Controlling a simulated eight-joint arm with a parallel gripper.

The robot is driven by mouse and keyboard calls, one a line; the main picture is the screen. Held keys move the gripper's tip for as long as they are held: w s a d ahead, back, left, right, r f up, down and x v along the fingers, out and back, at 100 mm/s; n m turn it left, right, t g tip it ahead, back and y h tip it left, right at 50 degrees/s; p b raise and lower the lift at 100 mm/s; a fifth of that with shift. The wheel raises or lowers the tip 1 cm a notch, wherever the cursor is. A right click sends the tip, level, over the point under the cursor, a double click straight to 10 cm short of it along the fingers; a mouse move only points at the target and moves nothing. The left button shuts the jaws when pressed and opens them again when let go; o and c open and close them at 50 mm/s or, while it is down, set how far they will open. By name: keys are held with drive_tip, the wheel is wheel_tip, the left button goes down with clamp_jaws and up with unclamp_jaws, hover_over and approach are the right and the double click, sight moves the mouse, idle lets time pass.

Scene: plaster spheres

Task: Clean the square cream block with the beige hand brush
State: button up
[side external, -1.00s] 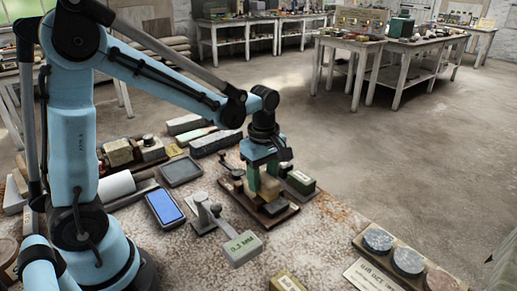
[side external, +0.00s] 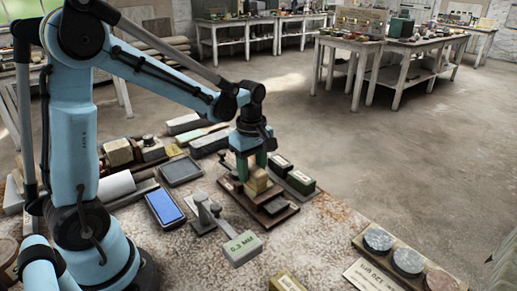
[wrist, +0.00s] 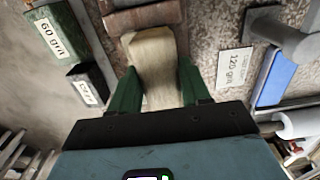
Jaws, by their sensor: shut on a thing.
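My gripper (side external: 254,163) has green fingers and is shut on a beige piece, which I take to be the hand brush (wrist: 153,58). In the wrist view the brush reaches from between the fingers toward a brown board. In the side external view the brush (side external: 258,178) is low over the brown wooden board (side external: 287,212). I cannot pick out the square cream block for certain; it may be under or beside the brush. Whether the brush touches anything below is not clear.
Green grit blocks (side external: 300,182) stand close on the right of the board. A grey metal lever gauge (side external: 207,214) stands on the left, with a blue-faced slab (side external: 165,208) beyond it. A tray of round discs (side external: 407,261) is at front right.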

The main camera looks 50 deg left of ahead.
sight(262, 175)
drive_tip(key=shift+d, duration=2.2)
drive_tip(key=shift+a, duration=0.1)
drive_tip(key=shift+a+r, duration=0.75)
drive_tip(key=shift+a, duration=0.3)
drive_tip(key=shift+f, duration=0.75)
drive_tip(key=shift+a, duration=1.05)
drive_tip(key=shift+d, duration=0.1)
